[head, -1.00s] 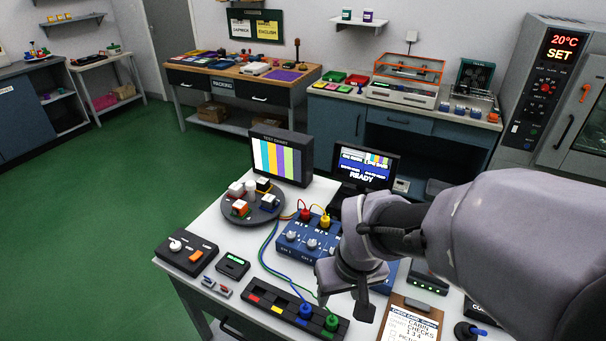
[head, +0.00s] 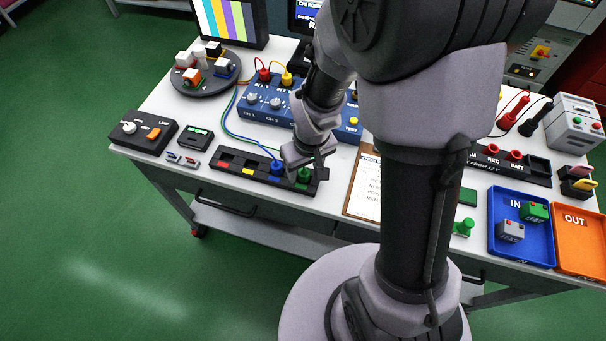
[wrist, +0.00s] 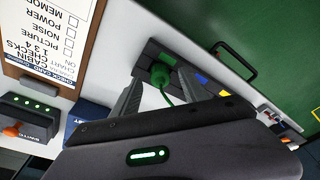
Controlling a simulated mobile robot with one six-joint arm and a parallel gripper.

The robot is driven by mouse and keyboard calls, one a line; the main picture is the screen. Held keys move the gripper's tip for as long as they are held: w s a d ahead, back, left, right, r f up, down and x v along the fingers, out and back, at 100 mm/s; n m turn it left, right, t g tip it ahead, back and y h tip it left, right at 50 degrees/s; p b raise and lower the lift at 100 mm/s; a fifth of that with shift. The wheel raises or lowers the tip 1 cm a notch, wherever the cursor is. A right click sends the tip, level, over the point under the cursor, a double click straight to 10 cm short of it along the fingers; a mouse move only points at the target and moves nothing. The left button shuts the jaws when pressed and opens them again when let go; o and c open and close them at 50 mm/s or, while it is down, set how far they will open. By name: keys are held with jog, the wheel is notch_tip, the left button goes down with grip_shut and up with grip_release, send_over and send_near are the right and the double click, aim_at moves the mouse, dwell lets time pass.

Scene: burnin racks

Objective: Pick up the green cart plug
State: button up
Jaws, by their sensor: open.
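The green cart plug (head: 304,176) stands in the right end of a black holder strip (head: 232,166) near the table's front edge. The blue plug (head: 275,169) stands just to its left. My gripper (head: 306,160) is directly over the green plug, pointing down. In the wrist view, the green plug (wrist: 161,74) with its green cable shows between the two spread fingers of my gripper (wrist: 159,84). The fingers are open on either side of it. I cannot tell whether either finger touches it. Part of the cable is hidden by the gripper body.
A clipboard (head: 362,198) lies right of the holder. A blue box with knobs (head: 266,105) stands behind it. A blue tray (head: 520,249) and an orange tray (head: 582,262) are at the right. Another green knobbed piece (head: 463,227) lies near the front edge.

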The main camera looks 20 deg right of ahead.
jog(key=shift+w+f, duration=0.1)
jog(key=shift+f, duration=0.35)
jog(key=shift+r, duration=0.15)
jog(key=shift+c, duration=0.9)
grip_shut()
